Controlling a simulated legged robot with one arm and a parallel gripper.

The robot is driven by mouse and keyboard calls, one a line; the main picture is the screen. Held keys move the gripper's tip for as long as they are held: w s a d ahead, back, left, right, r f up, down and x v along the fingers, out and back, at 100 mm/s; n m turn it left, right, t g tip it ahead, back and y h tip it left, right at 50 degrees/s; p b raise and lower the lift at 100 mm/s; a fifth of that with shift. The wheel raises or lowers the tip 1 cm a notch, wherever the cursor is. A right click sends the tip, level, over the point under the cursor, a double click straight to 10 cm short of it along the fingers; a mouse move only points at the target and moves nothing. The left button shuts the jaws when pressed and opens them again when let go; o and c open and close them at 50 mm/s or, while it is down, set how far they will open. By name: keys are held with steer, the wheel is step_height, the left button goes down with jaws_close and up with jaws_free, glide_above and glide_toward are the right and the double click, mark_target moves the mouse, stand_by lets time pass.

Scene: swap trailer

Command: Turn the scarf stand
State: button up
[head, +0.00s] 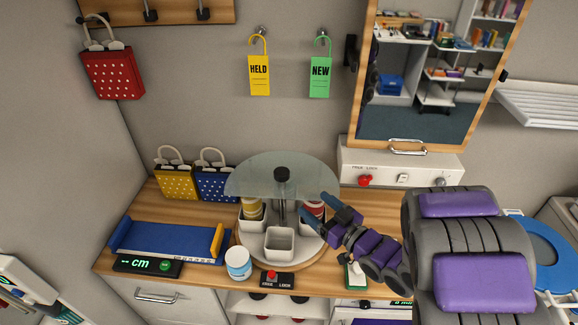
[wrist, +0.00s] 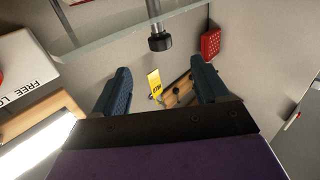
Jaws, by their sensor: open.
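The scarf stand (head: 291,268) is a round turntable on the wooden counter, with several white square cups, a central post and a glass disc (head: 275,163) on top. Rolled items, one yellowish and one red, show in two cups. A black knob (head: 282,173) sits at the disc's middle; a black knob also shows in the wrist view (wrist: 160,42), near the glass edge. A FREE/LOCK switch with a red button (head: 272,275) is in front. My gripper (head: 333,205) is at the stand's right side, near the disc's rim. Its fingers (wrist: 162,86) are apart, with nothing seen between them.
A white jar (head: 238,263), a blue measuring tray (head: 168,243) and yellow (head: 176,183) and blue (head: 215,186) bags stand left of the stand. A white FREE/LOCK panel (head: 400,162) is under the mirror (head: 420,100). Yellow HELD (head: 259,77) and green NEW (head: 320,78) tags hang behind.

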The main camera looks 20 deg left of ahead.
mark_target(277, 173)
steer(key=b+x, duration=0.2)
steer(key=x, duration=1.3)
steer(key=shift+b, duration=0.3)
steer(key=shift+x, duration=1)
steer(key=shift+r, duration=0.1)
steer(key=shift+c, duration=0.2)
jaws_close()
